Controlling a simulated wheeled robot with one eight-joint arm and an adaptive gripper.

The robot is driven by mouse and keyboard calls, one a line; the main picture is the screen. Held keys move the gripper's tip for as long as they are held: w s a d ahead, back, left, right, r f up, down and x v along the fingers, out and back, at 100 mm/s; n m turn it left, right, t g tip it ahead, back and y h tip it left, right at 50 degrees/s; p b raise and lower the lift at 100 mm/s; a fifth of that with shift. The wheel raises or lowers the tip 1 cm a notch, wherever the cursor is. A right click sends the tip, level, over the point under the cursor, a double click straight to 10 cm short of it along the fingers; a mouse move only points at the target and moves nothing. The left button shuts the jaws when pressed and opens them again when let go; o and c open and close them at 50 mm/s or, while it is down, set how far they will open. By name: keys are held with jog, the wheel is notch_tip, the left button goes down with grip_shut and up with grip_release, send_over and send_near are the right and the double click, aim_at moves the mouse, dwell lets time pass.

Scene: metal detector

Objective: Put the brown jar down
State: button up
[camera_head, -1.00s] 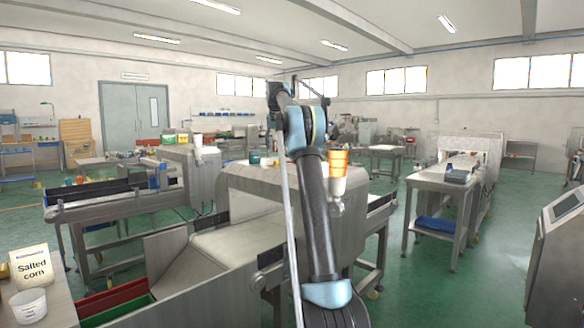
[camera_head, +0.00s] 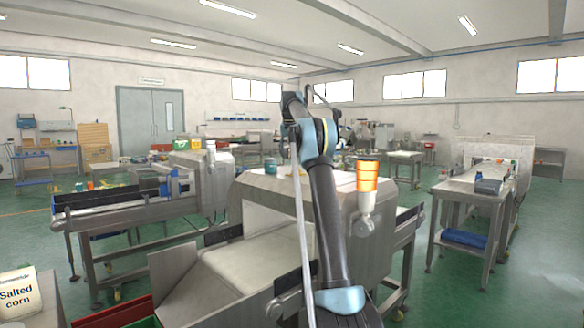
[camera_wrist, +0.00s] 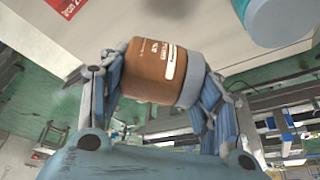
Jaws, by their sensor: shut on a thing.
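The brown jar (camera_wrist: 150,72) has a grey lid and a white printed label. In the wrist view it lies sideways across the picture between the fingers of my gripper (camera_wrist: 160,82). The gripper is shut on it, with fingers at its base and at its lid. A pale flat surface (camera_wrist: 100,22) shows behind the jar; I cannot tell the gap between them. In the head view my arm reaches toward the metal detector (camera_head: 280,188), and the gripper and jar cannot be made out there.
A teal container (camera_wrist: 280,18) is near the gripper at the upper right of the wrist view. An orange beacon (camera_head: 367,176) stands on the detector's right side. A Salted corn package (camera_head: 17,292) is at the lower left. Green floor (camera_head: 430,290) is open at the right.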

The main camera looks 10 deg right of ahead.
aim_at(290, 151)
jog(key=shift+s+f, duration=0.1)
jog(key=shift+f, duration=2.75)
jog(key=o, duration=1.2)
jog(key=shift+o, duration=0.2)
jog(key=v, duration=1.2)
